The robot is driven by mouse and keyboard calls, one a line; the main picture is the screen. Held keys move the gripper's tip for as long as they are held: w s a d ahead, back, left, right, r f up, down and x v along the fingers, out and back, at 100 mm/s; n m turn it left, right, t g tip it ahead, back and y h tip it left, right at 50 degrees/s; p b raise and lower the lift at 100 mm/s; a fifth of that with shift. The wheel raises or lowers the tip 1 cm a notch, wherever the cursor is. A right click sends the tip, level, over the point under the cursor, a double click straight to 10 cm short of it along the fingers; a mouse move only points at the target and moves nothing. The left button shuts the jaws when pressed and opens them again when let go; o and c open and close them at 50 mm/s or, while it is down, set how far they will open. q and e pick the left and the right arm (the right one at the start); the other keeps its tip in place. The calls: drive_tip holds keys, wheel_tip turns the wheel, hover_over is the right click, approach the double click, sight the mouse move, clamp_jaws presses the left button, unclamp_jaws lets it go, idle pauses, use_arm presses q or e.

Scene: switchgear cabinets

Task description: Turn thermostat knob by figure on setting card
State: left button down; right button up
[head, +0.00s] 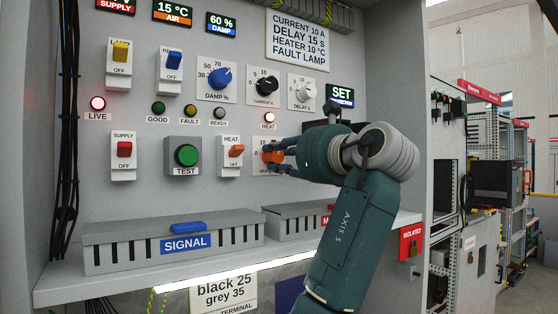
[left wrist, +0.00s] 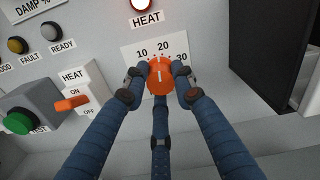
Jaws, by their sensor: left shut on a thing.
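The orange thermostat knob (head: 270,155) sits low on the panel, right of the HEAT switch. In the left wrist view the knob (left wrist: 160,75) faces me, its white mark pointing up, roughly toward 20 on a printed scale showing 10, 20 and 30. My left gripper (head: 279,152) is shut on it; in the left wrist view the blue fingers (left wrist: 159,88) touch the knob from both sides and a third finger lies below. The setting card (head: 297,40) reads CURRENT 10 A, DELAY 15 S, HEATER 10 °C, FAULT LAMP. My right gripper is not in view.
The orange HEAT switch (head: 237,150) and green TEST button (head: 186,155) lie left of the knob. A SET display (head: 341,95) is at upper right. A grey SIGNAL duct (head: 128,245) runs below.

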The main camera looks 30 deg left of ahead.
use_arm(q)
drive_tip(key=n, duration=0.2)
drive_tip(key=n+b, duration=0.1)
drive_tip(key=n, duration=0.1)
drive_tip(key=shift+s+r, duration=0.1)
drive_tip(key=shift+r, duration=0.1)
drive_tip(key=n+b, duration=0.1)
drive_tip(key=n, duration=0.1)
drive_tip(key=shift+n, duration=0.6)
drive_tip(key=c, duration=1.4)
unclamp_jaws()
drive_tip(key=shift+c, duration=0.2)
drive_tip(key=shift+s+a, duration=0.1)
drive_tip(key=shift+s, duration=0.05)
